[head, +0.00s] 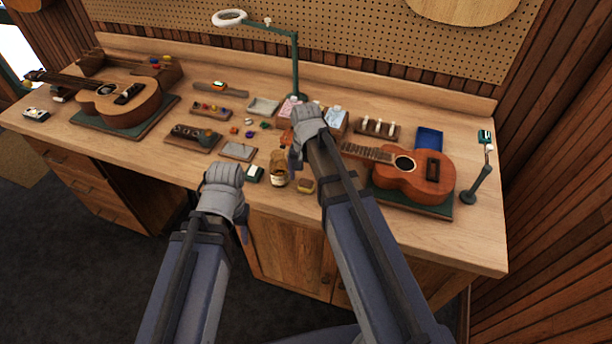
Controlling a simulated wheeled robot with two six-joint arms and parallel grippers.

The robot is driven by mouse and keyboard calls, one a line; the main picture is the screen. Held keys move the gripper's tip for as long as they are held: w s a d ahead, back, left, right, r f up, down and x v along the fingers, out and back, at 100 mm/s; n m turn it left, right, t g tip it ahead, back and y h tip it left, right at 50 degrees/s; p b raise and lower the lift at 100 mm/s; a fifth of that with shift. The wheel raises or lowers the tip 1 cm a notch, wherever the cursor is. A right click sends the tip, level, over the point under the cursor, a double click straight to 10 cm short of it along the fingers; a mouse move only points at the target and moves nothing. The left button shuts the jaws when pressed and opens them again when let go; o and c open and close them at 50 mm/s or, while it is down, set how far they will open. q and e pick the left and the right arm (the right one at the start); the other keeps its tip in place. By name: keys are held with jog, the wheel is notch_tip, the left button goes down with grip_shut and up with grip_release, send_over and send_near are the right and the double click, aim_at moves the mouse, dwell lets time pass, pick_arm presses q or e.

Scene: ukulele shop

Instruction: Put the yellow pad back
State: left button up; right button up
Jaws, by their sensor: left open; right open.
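A small yellowish-brown block (305,186), which looks like the yellow pad, lies near the front edge of the bench, just right of an amber bottle (279,170). My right gripper (306,128) is open over the middle of the bench, behind the bottle and block. It hides part of the bench and some small items there. My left gripper (224,182) is open at the bench's front edge, left of the bottle and apart from the block. Its fingertips are mostly hidden by its own body. I see nothing held in either gripper.
A ukulele (415,174) lies on a green mat at right, another (120,100) at left. A green lamp post (295,65) rises at the back. Small trays, a wooden rack (378,128) and a blue box (428,140) crowd the bench. The front right strip is clear.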

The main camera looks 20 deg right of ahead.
aim_at(306, 181)
notch_tip(306, 181, up, 10)
jog(key=p, duration=0.9)
pick_arm(q)
notch_tip(306, 181, up, 10)
jog(key=shift+f, duration=0.2)
pick_arm(e)
jog(key=s+a+n+h, duration=0.1)
jog(key=s+a+n, duration=0.9)
jog(key=s, duration=0.4)
jog(key=shift+s+a+f+n, duration=0.15)
jog(key=shift+a+n, duration=0.1)
jog(key=shift+n, duration=0.05)
pick_arm(q)
notch_tip(306, 181, down, 6)
jog(key=b, duration=0.7)
jog(key=shift+f, duration=0.2)
pick_arm(e)
notch_tip(306, 181, down, 6)
jog(key=shift+f, duration=0.2)
